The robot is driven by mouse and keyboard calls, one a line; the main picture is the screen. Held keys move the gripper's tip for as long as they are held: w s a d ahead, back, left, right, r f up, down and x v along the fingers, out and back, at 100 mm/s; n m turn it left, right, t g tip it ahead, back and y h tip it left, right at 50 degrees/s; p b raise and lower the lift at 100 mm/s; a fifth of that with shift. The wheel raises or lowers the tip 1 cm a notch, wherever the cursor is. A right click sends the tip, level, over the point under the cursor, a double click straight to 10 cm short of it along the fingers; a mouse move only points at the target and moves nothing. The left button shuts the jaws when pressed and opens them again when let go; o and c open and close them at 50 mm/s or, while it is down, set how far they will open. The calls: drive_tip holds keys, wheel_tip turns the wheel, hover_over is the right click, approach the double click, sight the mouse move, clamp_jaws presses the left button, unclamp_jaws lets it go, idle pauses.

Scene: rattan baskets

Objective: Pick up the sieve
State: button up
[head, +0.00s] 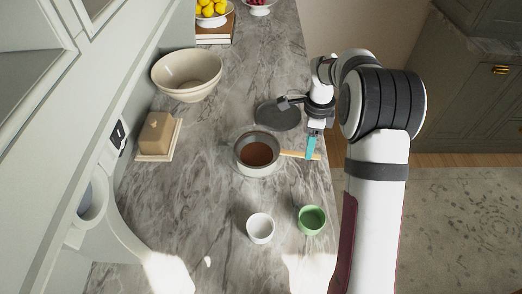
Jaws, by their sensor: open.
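A round grey vessel (257,170) with a light rim, a brown inside and a wooden handle (297,154) pointing right sits mid-counter in the head view. It is the only handled thing like a sieve; I cannot make out any mesh. My gripper (311,154) points down at the handle's right end, its teal finger overlapping the handle in the picture. It is open, and I cannot tell whether it touches the handle or hovers above. Part of the handle is hidden behind the finger.
A dark round disc (278,115) lies just behind the vessel. A white cup (260,228) and a green cup (312,219) stand in front. A cream bowl (187,76) and a tan block on a board (168,152) are to the left. The counter's right edge is close to my gripper.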

drive_tip(key=f, duration=0.5)
drive_tip(key=shift+a+f, duration=0.3)
drive_tip(key=shift+f, duration=0.05)
clamp_jaws()
